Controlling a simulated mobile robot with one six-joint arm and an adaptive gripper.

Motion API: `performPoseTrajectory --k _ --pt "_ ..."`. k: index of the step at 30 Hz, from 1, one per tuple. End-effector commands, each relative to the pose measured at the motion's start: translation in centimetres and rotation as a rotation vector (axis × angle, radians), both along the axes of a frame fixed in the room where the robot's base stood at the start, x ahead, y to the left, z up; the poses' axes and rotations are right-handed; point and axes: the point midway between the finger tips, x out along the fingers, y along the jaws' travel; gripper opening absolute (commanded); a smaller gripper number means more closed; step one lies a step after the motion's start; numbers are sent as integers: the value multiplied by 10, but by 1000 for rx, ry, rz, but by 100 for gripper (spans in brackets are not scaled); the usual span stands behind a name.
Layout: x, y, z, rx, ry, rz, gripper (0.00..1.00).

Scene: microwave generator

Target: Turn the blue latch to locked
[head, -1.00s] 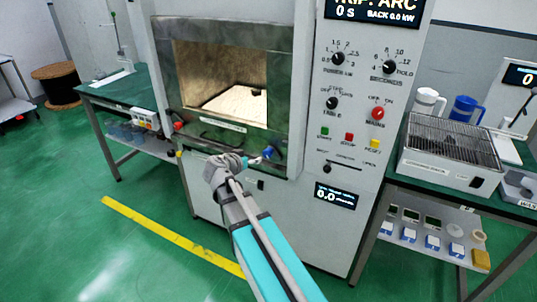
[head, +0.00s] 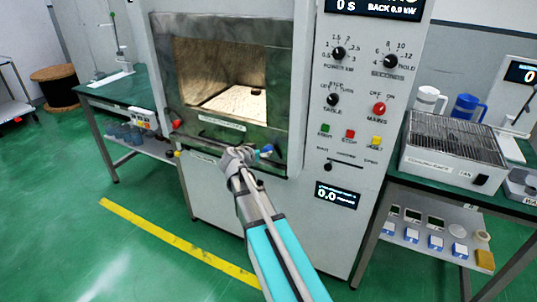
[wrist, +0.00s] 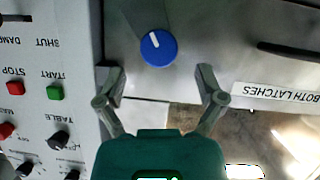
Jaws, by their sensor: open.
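The blue latch (wrist: 158,47) is a round blue knob with a white pointer line, on the metal door of the microwave generator. In the head view the blue latch (head: 266,151) shows at the door's lower right, just right of my gripper (head: 245,155). In the wrist view my gripper (wrist: 163,90) is open and empty, and the knob lies ahead of the space between its fingers, apart from both. The red latch (head: 177,124) is at the door's left side.
The control panel (head: 352,110) with knobs and buttons stands right of the door. A label reading "BOTH LATCHES" (wrist: 275,92) is on the door. A side bench with a wire-topped unit (head: 452,140) stands at the right. The floor in front is clear.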

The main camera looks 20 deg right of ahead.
Motion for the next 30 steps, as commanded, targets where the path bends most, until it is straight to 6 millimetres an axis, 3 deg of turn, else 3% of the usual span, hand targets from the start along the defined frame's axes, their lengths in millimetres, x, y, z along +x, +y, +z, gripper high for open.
performPoseTrajectory --k 12,25,30 --pt "26 -37 -20 0 0 0 88" --pt "28 -40 -20 0 1 1 88" --pt "28 -40 -20 0 1 1 58"
